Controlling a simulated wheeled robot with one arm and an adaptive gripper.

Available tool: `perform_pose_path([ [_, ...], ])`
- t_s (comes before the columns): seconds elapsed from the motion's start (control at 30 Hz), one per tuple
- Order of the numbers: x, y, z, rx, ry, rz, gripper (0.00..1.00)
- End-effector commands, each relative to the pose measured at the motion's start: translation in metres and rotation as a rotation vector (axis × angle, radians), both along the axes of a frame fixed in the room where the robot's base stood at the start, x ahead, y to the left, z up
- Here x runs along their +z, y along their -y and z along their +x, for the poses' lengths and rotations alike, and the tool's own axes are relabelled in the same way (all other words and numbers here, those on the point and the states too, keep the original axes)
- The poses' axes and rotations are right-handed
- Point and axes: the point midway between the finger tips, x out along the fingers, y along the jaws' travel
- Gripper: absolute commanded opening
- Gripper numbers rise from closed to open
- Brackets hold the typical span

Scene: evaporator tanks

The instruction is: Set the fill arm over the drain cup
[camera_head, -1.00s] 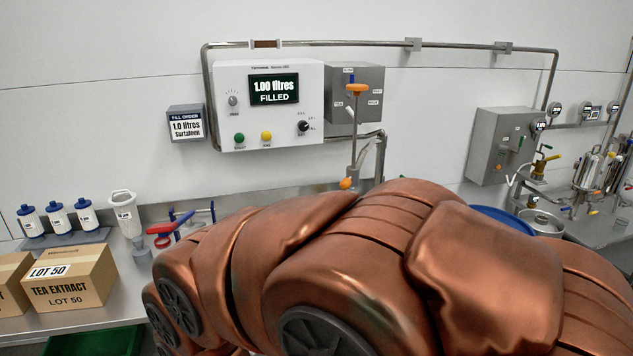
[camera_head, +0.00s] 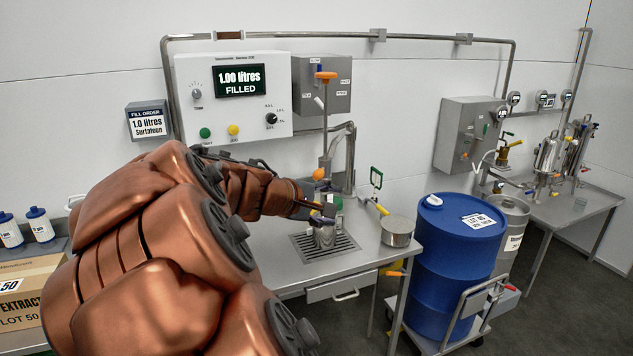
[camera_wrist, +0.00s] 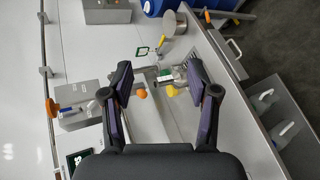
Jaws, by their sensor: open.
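The fill arm (camera_head: 323,130) appears to be the slim vertical pipe below the grey valve box, with an orange handle on top and an orange knob at its lower end. The knob (camera_wrist: 142,93) also shows between my fingers in the wrist view. My gripper (camera_head: 318,211) is open, right by the pipe's lower end and above the drain grate; the fingers look apart in the wrist view (camera_wrist: 158,75). A metal cup (camera_head: 325,236) stands on the grate (camera_head: 345,247), partly hidden by my gripper. I cannot tell whether this is the drain cup. Nothing is clearly held.
A green item (camera_head: 337,202) stands behind my gripper. A blue drum (camera_head: 452,260) stands on a trolley beyond the bench edge. The filler panel (camera_head: 232,95) reads 1.00 litres, filled.

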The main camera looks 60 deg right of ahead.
Motion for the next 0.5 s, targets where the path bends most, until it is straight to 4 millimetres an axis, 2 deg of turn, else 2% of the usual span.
perform_pose_path([
  [0.03,0.009,0.024,0.007,0.015,-0.058,-0.073,0.6],
  [0.1,0.024,0.053,0.019,0.05,-0.156,-0.164,0.6],
  [0.2,0.042,0.088,0.044,0.116,-0.299,-0.279,0.6],
  [0.3,0.046,0.12,0.073,0.193,-0.461,-0.366,0.6],
  [0.37,0.042,0.138,0.092,0.244,-0.563,-0.406,0.6],
  [0.5,0.012,0.175,0.137,0.383,-0.798,-0.464,0.6],
])
